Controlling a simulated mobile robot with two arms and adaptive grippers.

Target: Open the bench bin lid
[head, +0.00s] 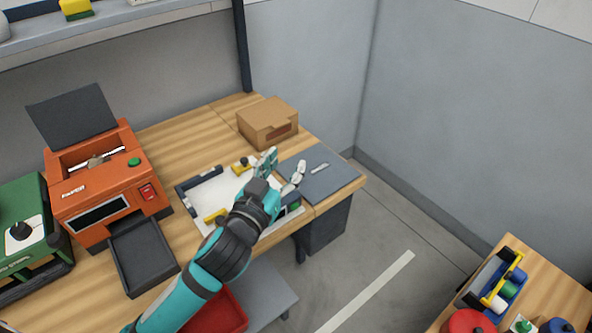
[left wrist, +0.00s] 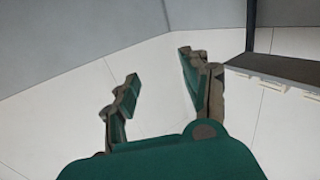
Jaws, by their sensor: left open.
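The bench bin lid (head: 335,184) is a flat blue-grey panel at the right end of the wooden bench, lying closed, with a small pale handle (head: 320,168) on top. The dark bin body (head: 327,226) shows below the bench end. My left gripper (head: 283,167) is open and empty, over the left edge of the lid in the head view and left of the handle. Its height above the lid is hard to tell. In the left wrist view its two fingers (left wrist: 158,68) stand apart with nothing between them. My right gripper is in neither view.
A cardboard box (head: 268,124) stands behind the lid. A white tray (head: 207,196) with small yellow and dark items lies left of it, partly behind my arm. An orange printer (head: 108,190) stands farther left. A second table (head: 562,295) with coloured items is at lower right.

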